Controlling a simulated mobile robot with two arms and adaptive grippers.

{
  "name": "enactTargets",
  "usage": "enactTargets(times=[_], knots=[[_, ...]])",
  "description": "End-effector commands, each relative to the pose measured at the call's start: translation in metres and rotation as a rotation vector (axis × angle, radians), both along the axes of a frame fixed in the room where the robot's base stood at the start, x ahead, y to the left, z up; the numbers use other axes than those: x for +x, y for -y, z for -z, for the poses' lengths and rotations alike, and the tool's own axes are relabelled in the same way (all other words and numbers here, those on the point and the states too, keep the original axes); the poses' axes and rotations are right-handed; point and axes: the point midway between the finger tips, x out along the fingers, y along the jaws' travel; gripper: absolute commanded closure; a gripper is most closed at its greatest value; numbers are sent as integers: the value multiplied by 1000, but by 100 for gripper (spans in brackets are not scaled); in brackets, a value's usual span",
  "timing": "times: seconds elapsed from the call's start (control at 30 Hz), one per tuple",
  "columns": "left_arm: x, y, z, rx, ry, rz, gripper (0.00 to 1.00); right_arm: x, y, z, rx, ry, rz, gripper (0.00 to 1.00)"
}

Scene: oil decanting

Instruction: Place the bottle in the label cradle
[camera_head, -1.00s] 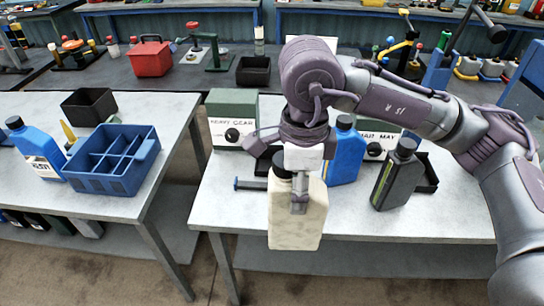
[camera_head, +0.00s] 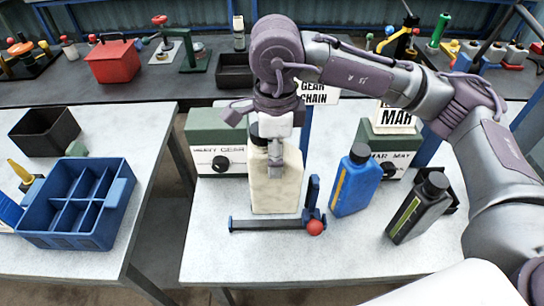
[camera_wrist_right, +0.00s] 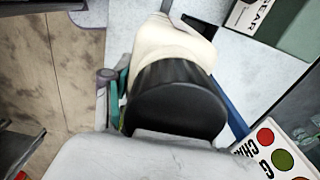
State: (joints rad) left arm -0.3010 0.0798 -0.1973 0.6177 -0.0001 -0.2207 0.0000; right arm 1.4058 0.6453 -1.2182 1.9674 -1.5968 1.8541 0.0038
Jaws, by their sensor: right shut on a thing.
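A cream bottle (camera_head: 262,190) with a black cap is upright in my right gripper (camera_head: 275,160), which is shut on its upper part. The label cradle (camera_head: 262,225), a dark blue frame with a rail, a short post and a red knob (camera_head: 315,228), is on the right table. The bottle's lower end is just behind the front rail in the head view; I cannot tell whether it rests in the cradle or hangs above it. In the right wrist view the black cap (camera_wrist_right: 175,108) hides most of the cream bottle (camera_wrist_right: 172,45). My left gripper is out of view.
A blue bottle (camera_head: 355,182) and a black bottle (camera_head: 418,208) stand right of the cradle. A green-and-white box (camera_head: 215,160) is behind on the left. A blue divided crate (camera_head: 112,225) is on the left table, across a gap. The table front is bare.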

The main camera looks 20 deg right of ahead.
Motion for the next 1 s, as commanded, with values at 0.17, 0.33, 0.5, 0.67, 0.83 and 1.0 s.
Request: enactTargets(times=[0.17, 0.33, 0.5, 0.67, 0.83, 1.0], knots=[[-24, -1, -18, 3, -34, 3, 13, 35, 11, 16, 0, 0, 5, 100], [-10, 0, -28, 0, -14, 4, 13, 62, 17, 33, 2, 2, 4, 100], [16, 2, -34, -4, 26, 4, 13, 76, 21, 43, 1, 4, 1, 100], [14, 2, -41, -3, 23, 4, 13, 77, 22, 52, 1, 1, 1, 100], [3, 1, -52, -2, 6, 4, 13, 77, 22, 74, 1, 1, 1, 100], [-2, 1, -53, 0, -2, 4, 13, 78, 22, 85, 1, 5, 0, 100]])
